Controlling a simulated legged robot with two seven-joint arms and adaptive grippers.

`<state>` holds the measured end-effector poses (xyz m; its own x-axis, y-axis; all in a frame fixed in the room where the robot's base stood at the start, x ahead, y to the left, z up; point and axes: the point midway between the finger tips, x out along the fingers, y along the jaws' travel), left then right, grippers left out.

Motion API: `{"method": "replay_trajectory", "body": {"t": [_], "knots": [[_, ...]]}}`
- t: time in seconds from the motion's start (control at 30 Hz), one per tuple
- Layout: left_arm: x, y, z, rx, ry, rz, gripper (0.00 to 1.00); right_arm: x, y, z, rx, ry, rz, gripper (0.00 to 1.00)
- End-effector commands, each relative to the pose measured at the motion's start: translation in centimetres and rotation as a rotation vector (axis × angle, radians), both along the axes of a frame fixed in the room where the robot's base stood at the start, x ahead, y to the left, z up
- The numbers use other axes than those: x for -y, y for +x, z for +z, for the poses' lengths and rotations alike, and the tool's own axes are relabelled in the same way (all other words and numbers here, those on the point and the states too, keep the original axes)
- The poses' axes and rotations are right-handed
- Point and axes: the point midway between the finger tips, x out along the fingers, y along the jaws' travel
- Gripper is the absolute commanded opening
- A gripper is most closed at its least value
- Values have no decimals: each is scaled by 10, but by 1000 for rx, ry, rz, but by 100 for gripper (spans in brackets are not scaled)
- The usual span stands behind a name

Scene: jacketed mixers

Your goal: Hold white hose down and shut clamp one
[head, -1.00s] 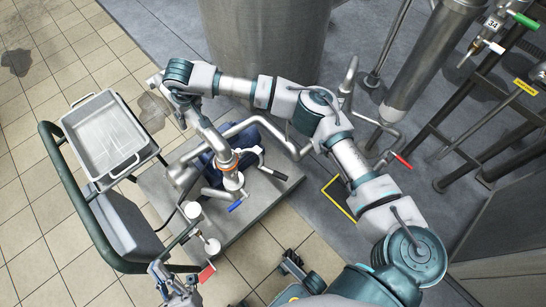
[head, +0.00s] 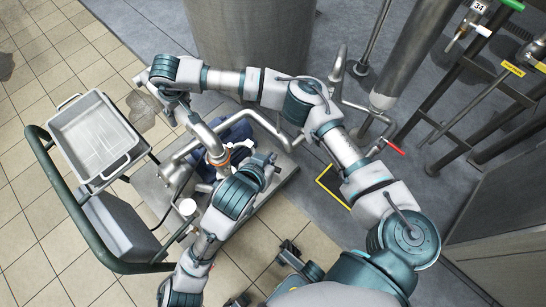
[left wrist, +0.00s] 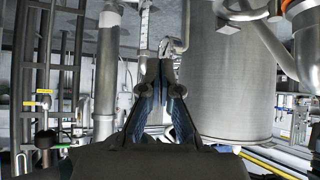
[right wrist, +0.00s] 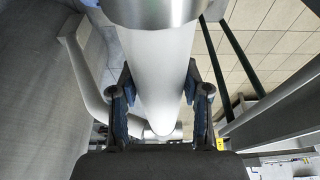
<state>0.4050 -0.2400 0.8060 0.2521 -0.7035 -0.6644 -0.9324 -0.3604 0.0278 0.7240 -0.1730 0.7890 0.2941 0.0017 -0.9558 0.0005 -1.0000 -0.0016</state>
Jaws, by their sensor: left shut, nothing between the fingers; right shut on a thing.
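The white hose (head: 205,133) runs from my right gripper (head: 180,116) down to the pipe joint on the pump skid. In the right wrist view the pale hose (right wrist: 158,75) lies between the fingers, and my right gripper (right wrist: 158,90) is shut on it. An orange ring clamp (head: 219,163) sits around the joint at the hose's lower end. Which clamp is number one cannot be read. My left gripper (head: 268,158) is shut and empty, just right of the orange clamp. In the left wrist view its fingertips (left wrist: 160,58) are together, with no clamp clearly visible between them.
A green-railed cart (head: 63,185) with a metal tray (head: 92,135) stands left. A large steel vessel (head: 250,45) stands behind. A curved steel pipe (head: 265,122) crosses the skid. A red-handled valve (head: 395,147) and dark pipe rack (head: 470,90) are right.

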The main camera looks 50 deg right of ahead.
Motion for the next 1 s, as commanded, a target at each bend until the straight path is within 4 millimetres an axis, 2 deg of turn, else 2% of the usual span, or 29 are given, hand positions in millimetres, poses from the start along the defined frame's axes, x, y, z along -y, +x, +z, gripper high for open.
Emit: {"method": "replay_trajectory", "body": {"t": [0.13,0.27,0.67,0.7,0.8,1.0], "knots": [[0,-1,-7,5,62,-6,0,2,0,0,1,-3,-3,16],[10,3,-18,3,66,-7,0,2,0,0,1,-3,-3,16],[66,24,-77,5,64,-5,0,2,1,0,2,-3,-4,16],[55,22,-79,6,62,-4,0,2,1,0,2,-3,-4,16],[41,16,-82,7,61,-6,0,2,1,0,2,-3,-4,16],[29,11,-86,6,61,-6,0,2,1,0,2,-4,-4,16]]}}
